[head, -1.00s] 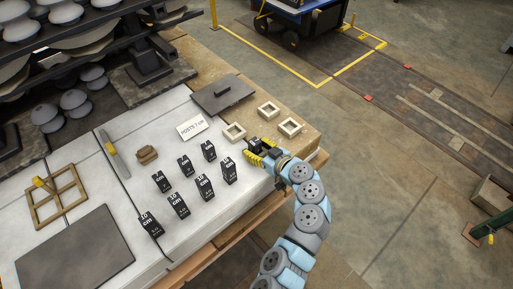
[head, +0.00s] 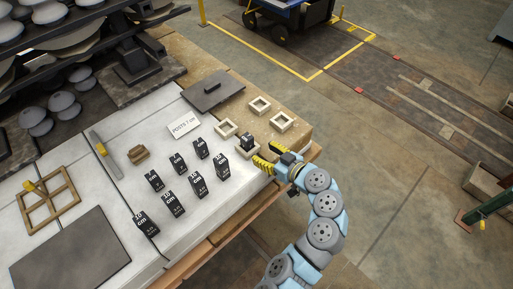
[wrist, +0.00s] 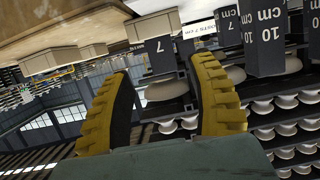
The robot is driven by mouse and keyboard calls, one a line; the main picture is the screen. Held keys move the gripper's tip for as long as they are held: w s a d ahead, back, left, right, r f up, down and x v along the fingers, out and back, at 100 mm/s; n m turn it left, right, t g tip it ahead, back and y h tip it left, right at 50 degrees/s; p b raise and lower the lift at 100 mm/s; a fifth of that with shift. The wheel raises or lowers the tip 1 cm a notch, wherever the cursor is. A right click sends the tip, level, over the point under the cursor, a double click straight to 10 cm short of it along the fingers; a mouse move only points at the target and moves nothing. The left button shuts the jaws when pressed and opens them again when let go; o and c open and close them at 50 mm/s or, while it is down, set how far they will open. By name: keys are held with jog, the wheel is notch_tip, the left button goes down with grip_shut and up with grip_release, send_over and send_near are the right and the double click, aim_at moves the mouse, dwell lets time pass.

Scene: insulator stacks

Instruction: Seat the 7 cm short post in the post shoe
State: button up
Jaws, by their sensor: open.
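A dark short post (head: 246,139) marked 7 stands upright in a pale square post shoe (head: 248,152) near the table's right edge. In the wrist view, which is upside down, the post (wrist: 161,58) meets the pale shoe (wrist: 152,26) with no visible gap or tilt. How deep it sits cannot be told. My gripper (head: 264,155) is open and empty, with yellow ribbed fingers. It is just right of the post, apart from it. In the wrist view the post shows between and beyond the fingers. A placard (head: 185,125) reads POSTS 7 cm.
Three empty shoes (head: 227,128) (head: 259,105) (head: 282,122) stand behind and right. Several labelled black posts (head: 197,184) stand left of my gripper. A dark plate with a block (head: 216,92) lies at the back.

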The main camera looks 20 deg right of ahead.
jog(key=shift+v, duration=2)
